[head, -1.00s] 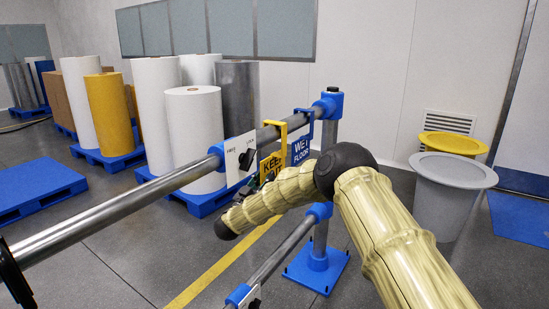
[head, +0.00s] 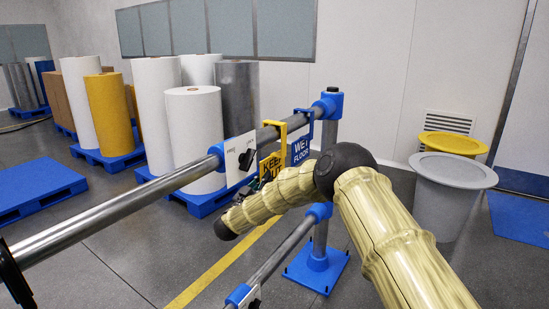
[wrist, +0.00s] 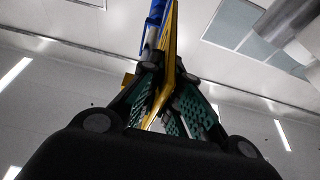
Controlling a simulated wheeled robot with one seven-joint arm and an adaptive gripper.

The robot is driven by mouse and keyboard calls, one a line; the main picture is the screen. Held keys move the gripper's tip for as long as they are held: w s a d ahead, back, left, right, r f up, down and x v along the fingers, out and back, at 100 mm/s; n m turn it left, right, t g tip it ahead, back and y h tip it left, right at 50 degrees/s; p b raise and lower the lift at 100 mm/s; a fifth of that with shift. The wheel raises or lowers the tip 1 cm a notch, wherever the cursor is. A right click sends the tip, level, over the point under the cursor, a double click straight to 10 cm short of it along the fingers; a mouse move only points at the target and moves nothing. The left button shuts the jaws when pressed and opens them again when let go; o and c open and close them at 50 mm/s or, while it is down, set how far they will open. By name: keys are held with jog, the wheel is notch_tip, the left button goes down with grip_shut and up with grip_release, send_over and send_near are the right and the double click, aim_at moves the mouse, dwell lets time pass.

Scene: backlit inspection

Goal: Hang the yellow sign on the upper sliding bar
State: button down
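The yellow sign (head: 271,166), marked KEEP OUT, is upright at the upper bar (head: 110,216). Its yellow hook arches over the bar near the right post; whether the hook bears on the bar I cannot tell. A blue WET FLOOR sign (head: 300,150) hangs just to its right. My gripper (head: 262,180) is at the yellow sign's lower part, mostly hidden behind my arm. In the wrist view, the green-padded fingers of my gripper (wrist: 163,88) close on both sides of the yellow sign (wrist: 170,45), seen edge-on. The blue sign shows just behind it.
A white panel with a black handle (head: 240,157) sits on the bar left of the sign. A blue-footed post (head: 318,255) carries the bars, with a lower bar (head: 275,262) below. Rolls on blue pallets stand behind; grey (head: 440,205) and yellow bins (head: 453,143) stand right.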

aim_at(265, 168)
jog(key=shift+r, duration=0.1)
jog(key=shift+s+r+p, duration=0.1)
jog(key=shift+r+p, duration=0.95)
jog(key=shift+r, duration=1.05)
jog(key=shift+d, duration=0.15)
jog(key=s+d+p, duration=0.3)
jog(key=s+d, duration=0.2)
jog(key=d, duration=0.2)
jog(key=shift+s+d, duration=0.4)
dwell(0.5)
